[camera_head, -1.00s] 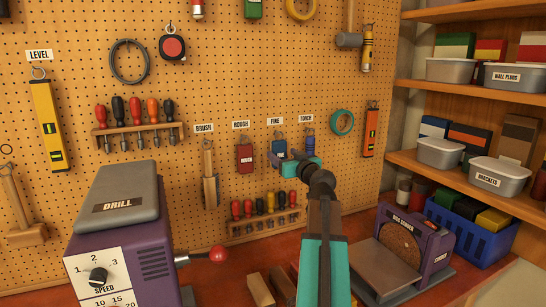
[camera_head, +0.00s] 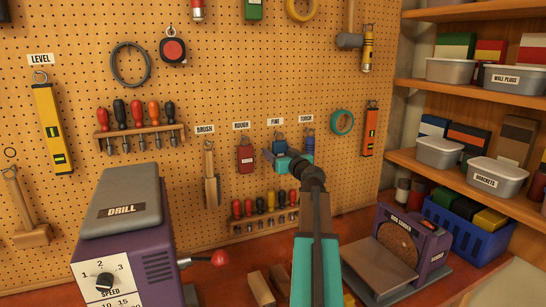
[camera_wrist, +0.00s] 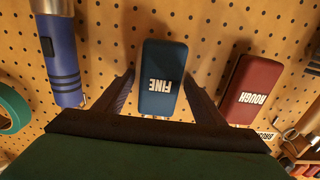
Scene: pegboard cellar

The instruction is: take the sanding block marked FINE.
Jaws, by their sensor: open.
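The blue sanding block marked FINE (camera_wrist: 162,78) hangs on the pegboard and shows upside down in the wrist view. In the head view the block (camera_head: 279,146) hangs below its FINE label, partly hidden by my gripper (camera_head: 281,157). In the wrist view my gripper (camera_wrist: 158,92) is open, with one finger on each side of the block's lower part. A gap shows between each finger and the block. The red block marked ROUGH (camera_wrist: 249,90) hangs to the right in the wrist view; in the head view it (camera_head: 245,158) hangs left of FINE.
A blue torch (camera_wrist: 62,62) hangs left of the block in the wrist view, close to the left finger. A screwdriver rack (camera_head: 264,225) is on the pegboard below. The drill (camera_head: 125,220) and disc sander (camera_head: 408,243) stand on the bench.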

